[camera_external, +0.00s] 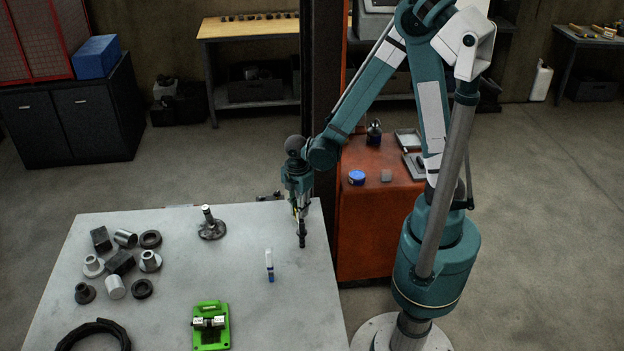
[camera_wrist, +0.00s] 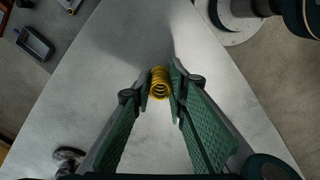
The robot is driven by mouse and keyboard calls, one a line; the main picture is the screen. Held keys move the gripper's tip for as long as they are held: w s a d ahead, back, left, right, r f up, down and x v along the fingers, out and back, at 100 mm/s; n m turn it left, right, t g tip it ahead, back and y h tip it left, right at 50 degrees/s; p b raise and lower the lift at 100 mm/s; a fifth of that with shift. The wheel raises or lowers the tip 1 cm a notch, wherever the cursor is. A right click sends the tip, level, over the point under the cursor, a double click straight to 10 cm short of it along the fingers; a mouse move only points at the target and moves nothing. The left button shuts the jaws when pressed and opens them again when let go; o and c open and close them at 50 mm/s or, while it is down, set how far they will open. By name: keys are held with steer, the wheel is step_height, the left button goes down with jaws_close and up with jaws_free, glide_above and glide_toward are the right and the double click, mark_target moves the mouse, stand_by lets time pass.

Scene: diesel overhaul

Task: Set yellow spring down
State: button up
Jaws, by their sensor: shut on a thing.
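The yellow spring (camera_wrist: 160,83) sits between the two fingertips of my gripper (camera_wrist: 161,88) in the wrist view, its coils facing the camera. My gripper is shut on it. In the external view my gripper (camera_external: 302,240) points down over the right part of the grey table (camera_external: 240,310), near its back right edge. The spring is not clearly visible there, and whether it touches the tabletop cannot be told.
A dark part with an upright stem (camera_external: 210,225) lies further left. A green fixture (camera_external: 210,325) is in front. Several metal parts fill the left side. An orange cabinet (camera_external: 375,220) stands right of the table.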

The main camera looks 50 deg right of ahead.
steer(key=shift+f, duration=0.4)
steer(key=o, duration=0.9)
steer(key=shift+c, duration=0.2)
steer(key=shift+r, duration=0.25)
step_height(320, 180, up, 12)
steer(key=p, duration=0.1)
stand_by(0.4)
stand_by(0.8)
